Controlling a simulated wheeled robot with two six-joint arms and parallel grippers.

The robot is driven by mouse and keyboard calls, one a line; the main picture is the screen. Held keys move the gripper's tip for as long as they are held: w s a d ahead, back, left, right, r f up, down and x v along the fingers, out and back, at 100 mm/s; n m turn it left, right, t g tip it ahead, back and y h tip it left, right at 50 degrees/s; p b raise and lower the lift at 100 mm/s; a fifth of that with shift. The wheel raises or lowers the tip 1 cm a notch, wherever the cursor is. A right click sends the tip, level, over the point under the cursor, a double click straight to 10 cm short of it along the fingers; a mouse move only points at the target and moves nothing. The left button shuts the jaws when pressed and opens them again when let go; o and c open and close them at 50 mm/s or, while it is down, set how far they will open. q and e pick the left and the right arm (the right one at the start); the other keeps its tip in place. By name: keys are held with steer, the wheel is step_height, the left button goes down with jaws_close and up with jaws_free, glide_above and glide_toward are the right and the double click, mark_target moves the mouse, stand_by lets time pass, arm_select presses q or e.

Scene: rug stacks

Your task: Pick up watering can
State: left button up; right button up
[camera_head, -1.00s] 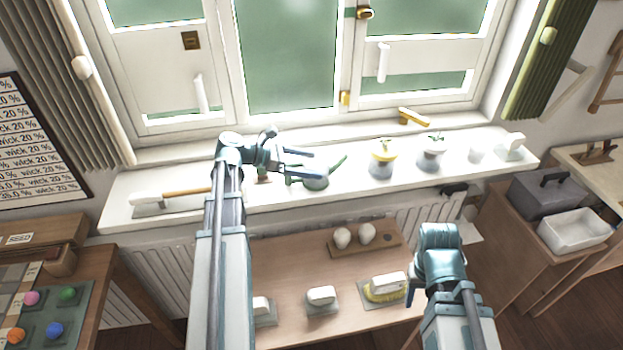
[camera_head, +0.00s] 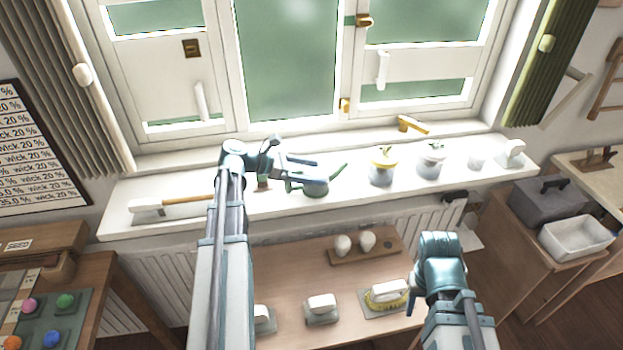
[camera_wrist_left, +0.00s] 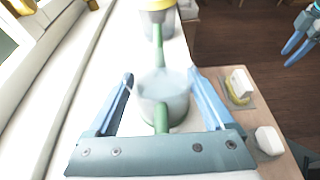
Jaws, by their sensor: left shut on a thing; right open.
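The watering can (camera_head: 314,190) has a pale, see-through-looking body with a green spout and a green handle. It is at the window sill (camera_head: 235,205), its spout pointing right in the head view. My left gripper (camera_head: 320,172) is shut on its body, one finger on each side; the fingers partly hide it in the head view. In the left wrist view the can (camera_wrist_left: 162,100) sits between the two fingers, upright. I cannot tell whether its base touches the sill. My right gripper (camera_wrist_left: 300,35) is open and empty, low at the right, away from the can.
A yellow-rimmed plant pot (camera_head: 382,172) stands on the sill just beyond the spout, with a white-rimmed pot (camera_head: 431,165) and a small white cup (camera_head: 476,160) further right. A wooden table (camera_head: 285,285) is below.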

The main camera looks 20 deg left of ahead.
arm_select(q)
steer(key=shift+r, duration=0.1)
steer(key=shift+r+p, duration=0.75)
steer(key=shift+p, duration=0.05)
steer(key=shift+s+d+r+p, duration=0.15)
steer(key=shift+d+r+p, duration=0.1)
steer(key=shift+r+p, duration=0.35)
steer(key=shift+s+d+r+p, duration=0.15)
steer(key=shift+d+r+p, duration=0.05)
steer(key=shift+r+p, duration=0.35)
steer(key=s+d+r+p, duration=0.1)
steer(key=s+d, duration=0.6)
steer(key=d, duration=0.6)
steer(key=shift+d, duration=0.1)
